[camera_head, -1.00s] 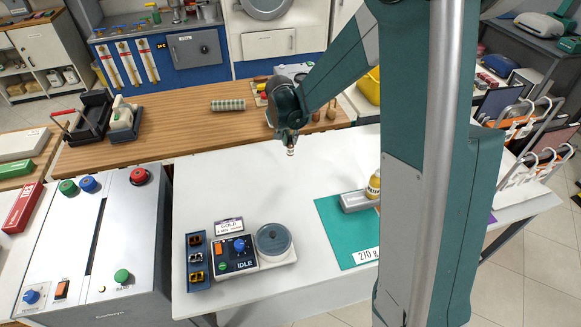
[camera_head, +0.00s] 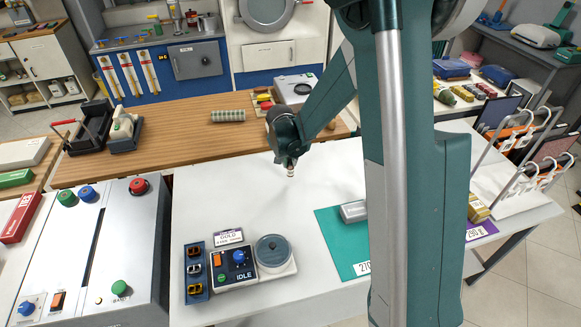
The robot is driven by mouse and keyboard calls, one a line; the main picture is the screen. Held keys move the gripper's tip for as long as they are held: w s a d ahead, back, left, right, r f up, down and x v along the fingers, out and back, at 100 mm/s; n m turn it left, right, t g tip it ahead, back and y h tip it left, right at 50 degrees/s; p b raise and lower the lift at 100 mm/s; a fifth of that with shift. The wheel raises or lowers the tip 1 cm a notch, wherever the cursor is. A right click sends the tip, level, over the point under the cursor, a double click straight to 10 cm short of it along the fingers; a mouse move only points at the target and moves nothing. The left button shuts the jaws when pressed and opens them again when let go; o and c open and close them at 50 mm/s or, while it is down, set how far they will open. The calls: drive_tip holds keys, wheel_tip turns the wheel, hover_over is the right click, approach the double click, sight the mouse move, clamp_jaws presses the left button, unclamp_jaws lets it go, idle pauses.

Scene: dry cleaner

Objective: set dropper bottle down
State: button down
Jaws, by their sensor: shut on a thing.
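My gripper (camera_head: 289,162) points down over the white table (camera_head: 225,200), toward its back middle. It is small in the view and seen mostly from behind the wrist. It is shut on a small pale and brownish thing, which I take to be the dropper bottle (camera_head: 290,173); only its lower end shows below the fingers. I cannot tell whether this end touches the table or hangs just above it.
A control box marked IDLE (camera_head: 236,265) with a round lidded pot (camera_head: 272,250) stands at the table's front. A green mat (camera_head: 335,240) with a grey block (camera_head: 353,211) lies to the right, partly behind my arm. The table around the gripper is clear.

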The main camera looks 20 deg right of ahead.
sight(290, 163)
drive_tip(key=shift+f, duration=1.8)
drive_tip(key=shift+f+b, duration=0.1)
drive_tip(key=shift+b, duration=0.2)
drive_tip(key=c, duration=2.4)
unclamp_jaws()
drive_tip(key=shift+o, duration=0.2)
drive_tip(key=p+v, duration=0.1)
drive_tip(key=v, duration=1.1)
drive_tip(key=shift+a, duration=0.1)
